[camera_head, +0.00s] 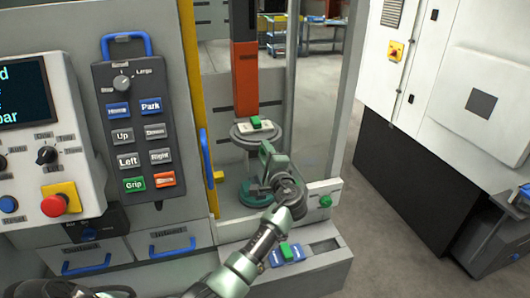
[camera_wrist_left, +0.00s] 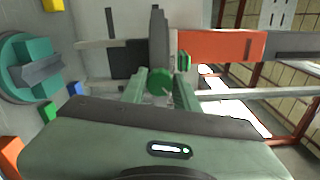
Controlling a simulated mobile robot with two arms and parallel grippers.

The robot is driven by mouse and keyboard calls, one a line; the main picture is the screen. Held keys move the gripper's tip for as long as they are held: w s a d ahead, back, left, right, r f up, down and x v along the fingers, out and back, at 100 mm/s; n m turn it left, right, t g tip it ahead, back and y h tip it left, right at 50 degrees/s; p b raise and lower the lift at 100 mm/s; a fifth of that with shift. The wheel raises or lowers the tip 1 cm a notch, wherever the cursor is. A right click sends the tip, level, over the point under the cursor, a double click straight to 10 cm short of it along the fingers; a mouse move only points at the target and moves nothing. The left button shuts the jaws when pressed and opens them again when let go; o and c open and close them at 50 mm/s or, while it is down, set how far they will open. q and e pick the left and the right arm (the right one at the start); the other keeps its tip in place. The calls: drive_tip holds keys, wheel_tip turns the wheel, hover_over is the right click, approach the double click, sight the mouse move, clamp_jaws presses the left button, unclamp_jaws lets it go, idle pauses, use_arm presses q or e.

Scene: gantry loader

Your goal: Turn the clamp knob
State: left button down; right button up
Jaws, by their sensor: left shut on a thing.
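A round green knob (camera_wrist_left: 159,82) sits between the two fingers of my left gripper (camera_wrist_left: 160,90) in the wrist view, just by the edge of a grey disc (camera_wrist_left: 158,35). My left gripper (camera_head: 268,154) is shut on this knob. In the head view the gripper and wrist hide the knob. The grey disc (camera_head: 242,133) there sits under an orange column and carries a small green block (camera_head: 257,123). Below it is a round teal base (camera_head: 252,193). My right gripper is not in view.
A button panel (camera_head: 140,135) and a console with a red stop button (camera_head: 54,205) stand at left. A white cabinet (camera_head: 440,100) stands at right, with open floor between.

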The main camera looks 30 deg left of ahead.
use_arm(q)
drive_tip(key=shift+f, duration=0.15)
drive_tip(key=c, duration=1.1)
unclamp_jaws()
drive_tip(key=shift+o, duration=0.2)
drive_tip(key=shift+d, duration=0.1)
drive_tip(key=b+v, duration=0.2)
drive_tip(key=v, duration=0.5)
drive_tip(key=shift+s+d+b, duration=0.25)
drive_tip(key=shift+s+b, duration=0.05)
